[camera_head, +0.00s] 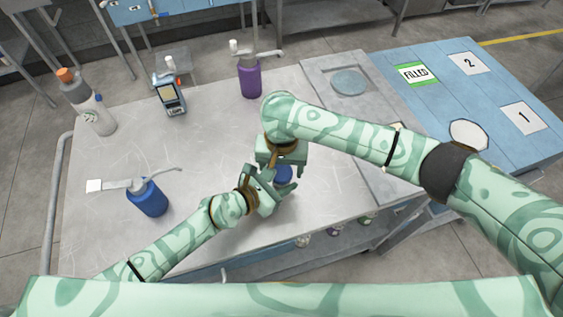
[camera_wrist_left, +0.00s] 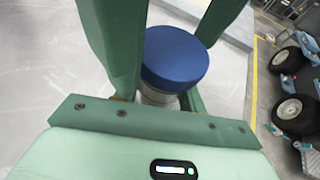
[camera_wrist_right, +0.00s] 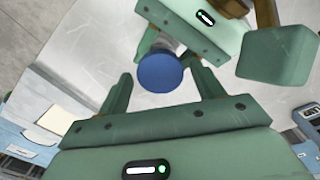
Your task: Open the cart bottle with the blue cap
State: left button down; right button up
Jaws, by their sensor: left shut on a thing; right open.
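The blue cap (camera_head: 283,174) sits on a bottle near the front right of the metal cart top. In the left wrist view the cap (camera_wrist_left: 175,57) is round and dark blue, with a pale bottle neck (camera_wrist_left: 158,97) just under it. My left gripper (camera_head: 285,188) is shut on this bottle below the cap. My right gripper (camera_head: 282,174) is over the cap, open, with a finger on either side. In the right wrist view the cap (camera_wrist_right: 160,73) lies between the open fingertips, with gaps beside it. The bottle's body is mostly hidden by the grippers.
A blue pump bottle (camera_head: 148,198) stands at left. A white bottle with orange cap (camera_head: 95,112), a handheld device (camera_head: 170,95) and a purple pump bottle (camera_head: 250,80) stand along the back. A blue table (camera_head: 440,105) with labels is at right. The cart's middle is clear.

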jog(key=c, duration=0.9)
jog(key=o, duration=1)
jog(key=shift+o, duration=0.2)
jog(key=shift+r, duration=2.3)
pick_arm(q)
jog(key=c, duration=0.7)
grip_release()
jog(key=shift+c, duration=0.2)
